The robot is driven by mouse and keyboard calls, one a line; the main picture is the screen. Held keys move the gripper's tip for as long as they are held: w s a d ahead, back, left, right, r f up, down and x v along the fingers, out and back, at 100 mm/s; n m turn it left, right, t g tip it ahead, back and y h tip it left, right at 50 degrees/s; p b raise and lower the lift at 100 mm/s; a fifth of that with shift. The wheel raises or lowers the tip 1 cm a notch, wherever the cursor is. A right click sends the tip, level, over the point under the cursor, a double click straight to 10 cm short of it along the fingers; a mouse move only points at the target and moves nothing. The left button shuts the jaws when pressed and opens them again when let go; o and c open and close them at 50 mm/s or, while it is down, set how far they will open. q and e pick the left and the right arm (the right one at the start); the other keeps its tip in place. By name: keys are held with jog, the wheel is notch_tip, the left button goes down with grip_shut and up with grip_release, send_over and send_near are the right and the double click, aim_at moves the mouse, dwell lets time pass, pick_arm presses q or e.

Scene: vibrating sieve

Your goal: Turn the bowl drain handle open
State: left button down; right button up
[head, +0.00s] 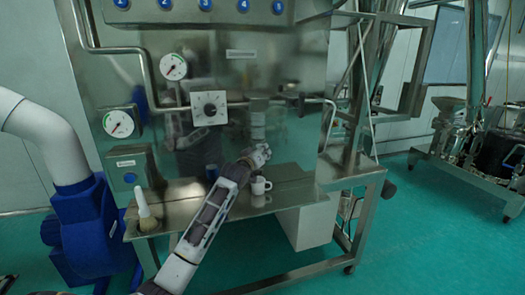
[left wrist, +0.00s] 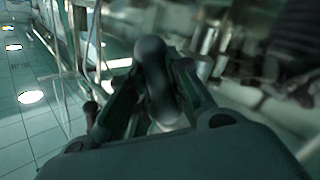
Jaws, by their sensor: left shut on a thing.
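My left gripper (head: 257,156) is in front of the steel machine, at the lower end of a vertical metal outlet (head: 257,122). In the left wrist view, the gripper (left wrist: 158,98) is shut on a dark, rounded handle (left wrist: 151,62), with one finger on each side of it. The handle's end stands up between the fingers, and its lower part is hidden by the gripper. In the head view the handle is hidden behind the gripper, so I cannot tell its turn angle. My right gripper is not in view.
A white cup (head: 260,186) stands on the steel table (head: 185,207) just below the gripper. A brush with a white handle (head: 145,208) stands at the table's left. A dial panel (head: 209,108) and gauges (head: 173,67) are on the machine. A blue blower (head: 90,235) is at left.

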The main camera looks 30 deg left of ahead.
pick_arm(q)
jog(key=shift+r+m+g+p, duration=0.2)
jog(key=shift+m+g+p, duration=0.4)
jog(key=shift+p, duration=1.05)
jog(key=shift+m+g+p, duration=0.5)
jog(key=shift+m+p, duration=0.1)
jog(key=shift+p, duration=0.2)
jog(key=shift+w+g, duration=0.1)
jog(key=shift+g, duration=0.2)
jog(key=shift+f+m+g+y, duration=0.1)
jog(key=shift+m+g+y, duration=0.3)
jog(key=shift+m+g, duration=0.6)
